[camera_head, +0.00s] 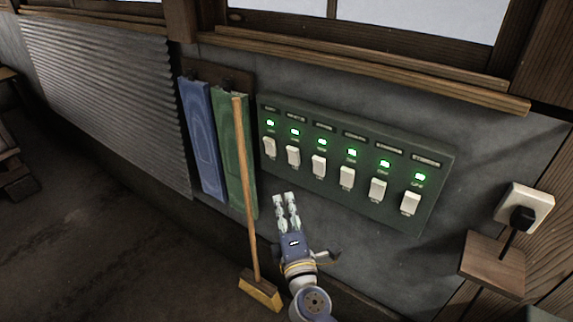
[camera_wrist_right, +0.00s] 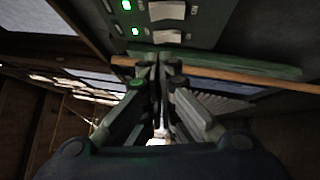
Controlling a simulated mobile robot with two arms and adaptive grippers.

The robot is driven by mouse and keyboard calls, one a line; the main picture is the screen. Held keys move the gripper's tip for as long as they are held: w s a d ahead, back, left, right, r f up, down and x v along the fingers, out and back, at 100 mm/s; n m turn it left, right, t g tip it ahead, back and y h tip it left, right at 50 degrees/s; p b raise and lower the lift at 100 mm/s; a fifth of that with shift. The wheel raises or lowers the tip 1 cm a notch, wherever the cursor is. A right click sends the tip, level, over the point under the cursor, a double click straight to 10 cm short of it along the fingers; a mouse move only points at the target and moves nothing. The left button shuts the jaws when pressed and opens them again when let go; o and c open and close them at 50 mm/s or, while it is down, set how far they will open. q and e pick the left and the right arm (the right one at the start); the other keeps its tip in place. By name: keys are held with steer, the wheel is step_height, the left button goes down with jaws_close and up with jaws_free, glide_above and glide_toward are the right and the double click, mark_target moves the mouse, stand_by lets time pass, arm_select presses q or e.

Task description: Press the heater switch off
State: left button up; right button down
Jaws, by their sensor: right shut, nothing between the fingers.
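A dark green switch panel (camera_head: 330,188) is mounted on the grey wall in the head view. It carries a row of several white rocker switches (camera_head: 318,165), each with a lit green lamp above it and a small label. The labels are too small to tell which switch is the heater's. My right gripper (camera_head: 285,196) is shut and empty, below the panel's left end and apart from the switches. In the right wrist view, the shut fingertips (camera_wrist_right: 160,68) are near the panel's edge, with two switches (camera_wrist_right: 166,11) at the top. My left gripper is not in view.
A broom (camera_head: 246,190) leans on the wall just left of my right gripper; its handle crosses the right wrist view (camera_wrist_right: 220,75). Blue (camera_head: 203,140) and green (camera_head: 228,120) boards hang left of the panel. A socket with a plug (camera_head: 524,207) and a small wooden shelf (camera_head: 490,265) are at right.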

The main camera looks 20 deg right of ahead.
steer(key=p, duration=0.2)
glide_toward(293, 157)
steer(key=w+a, duration=0.4)
steer(key=a, duration=0.1)
steer(key=w+d, duration=0.1)
steer(key=d+r, duration=0.1)
steer(key=w+d, duration=0.1)
steer(key=shift+w+d+r+p, duration=0.1)
steer(key=shift+w+r+p, duration=0.15)
steer(key=shift+w+p, duration=0.15)
